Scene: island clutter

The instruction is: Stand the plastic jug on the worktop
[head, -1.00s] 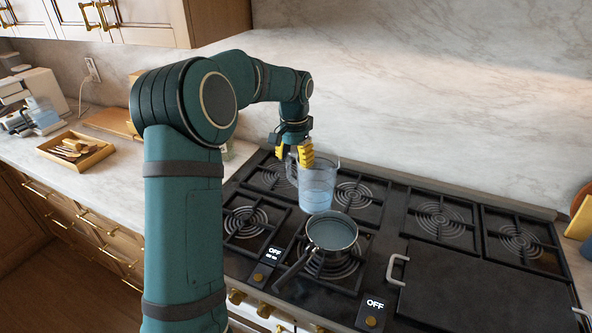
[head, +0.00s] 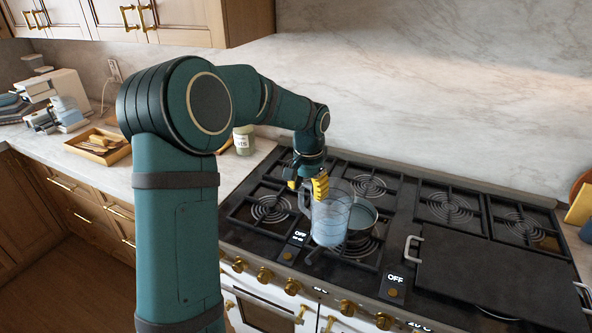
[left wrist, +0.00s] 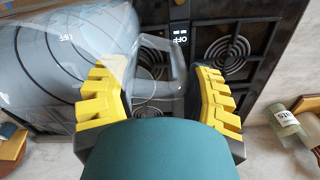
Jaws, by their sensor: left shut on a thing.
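The plastic jug (head: 331,222) is clear and bluish, and upright in the head view above the front left part of the stove. My left gripper (head: 307,187) is shut on the jug's handle, and the jug hangs in front of the saucepan. In the left wrist view the jug (left wrist: 60,50) fills the upper left, with its handle between the yellow fingers of the gripper (left wrist: 165,97). The worktop (head: 110,170) is the pale marble counter left of the stove, partly hidden by my arm. My right gripper is not in view.
A saucepan (head: 363,214) stands on a burner behind the jug. A labelled jar (head: 244,140) stands on the worktop beside the stove. A wooden tray (head: 99,147) with utensils lies farther left. A dark griddle plate (head: 490,268) covers the stove's right front.

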